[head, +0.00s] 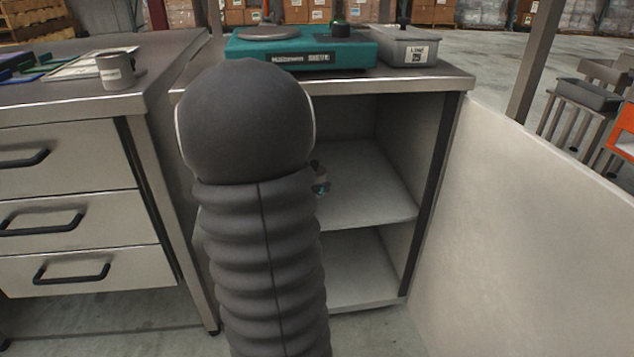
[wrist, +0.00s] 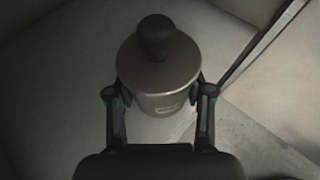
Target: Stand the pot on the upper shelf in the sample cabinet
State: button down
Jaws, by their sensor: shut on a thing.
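The pot (wrist: 160,70) is a brownish-grey metal vessel with a flat lid, a black knob and a small label. It shows in the wrist view, upright or nearly so, between the two fingers of my gripper (wrist: 160,92), which is shut on it. In the head view my arm hides the pot, and only a sliver of my gripper (head: 320,180) shows. That sliver appears at the opening of the sample cabinet (head: 455,82), in front of its upper shelf (head: 372,195). I cannot tell whether the pot's base touches the shelf.
A drawer unit (head: 60,160) with a mug (head: 116,70) is at left. A pale panel (head: 540,220) borders the right. The lower shelf (head: 365,275) looks empty where visible.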

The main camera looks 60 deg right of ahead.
jog(key=s+d+r+m+g+b, duration=0.1)
jog(key=s+d+r, duration=0.1)
jog(key=s+d, duration=0.45)
jog(key=w+f, duration=0.2)
jog(key=w, duration=0.1)
jog(key=w+f+b, duration=0.1)
jog(key=w+f, duration=0.1)
jog(key=w, duration=0.2)
jog(key=w+a+f, duration=0.1)
jog(key=w+f, duration=0.1)
jog(key=w, duration=0.2)
jog(key=shift+f, duration=0.3)
jog(key=shift+f+b, duration=0.6)
jog(key=shift+f, duration=1.35)
jog(key=shift+f, duration=0.1)
jog(key=shift+f, duration=0.15)
jog(key=shift+c, duration=2.2)
grip_release()
